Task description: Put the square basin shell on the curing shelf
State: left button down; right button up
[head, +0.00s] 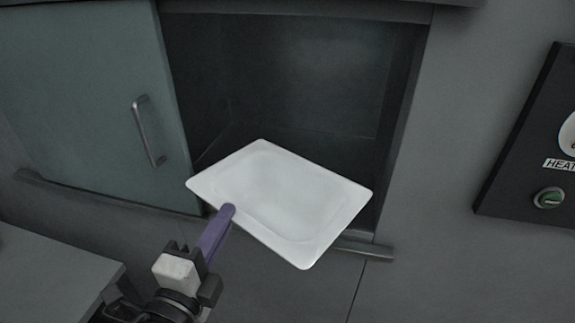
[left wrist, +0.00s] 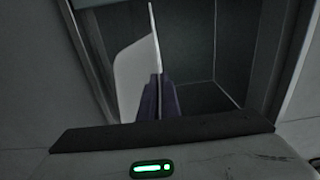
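The square basin shell (head: 278,195) is white and shallow with rounded corners. In the head view it hangs in front of a dark recess (head: 290,75), hiding part of its lower edge. My left gripper (head: 229,211) has purple fingers and is shut on the shell's near left edge. In the left wrist view the fingers (left wrist: 158,100) pinch the shell (left wrist: 135,78), which shows almost edge-on. I cannot tell which surface is the curing shelf; the recess floor is mostly hidden behind the shell. My right gripper is not in view.
A greenish sliding door (head: 85,95) with a metal handle (head: 149,131) stands left of the opening. A grey surface (head: 50,275) lies at the lower left. The visible recess looks empty.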

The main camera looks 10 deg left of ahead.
pick_arm(q)
jog(key=w+r, duration=0.4)
jog(key=w, duration=0.6)
notch_tip(320, 180, up, 3)
jog(key=y+b, duration=0.1)
send_over(238, 174)
jog(key=shift+w+r+n, duration=0.2)
jog(key=shift+w+n, duration=0.2)
jog(key=shift+w, duration=0.05)
notch_tip(238, 174, down, 9)
jog(key=shift+f+b, duration=0.2)
jog(key=shift+b, duration=0.65)
jog(key=shift+f, duration=0.1)
jog(key=c, duration=2.4)
grip_release()
jog(key=shift+f, duration=0.25)
jog(key=o, duration=0.4)
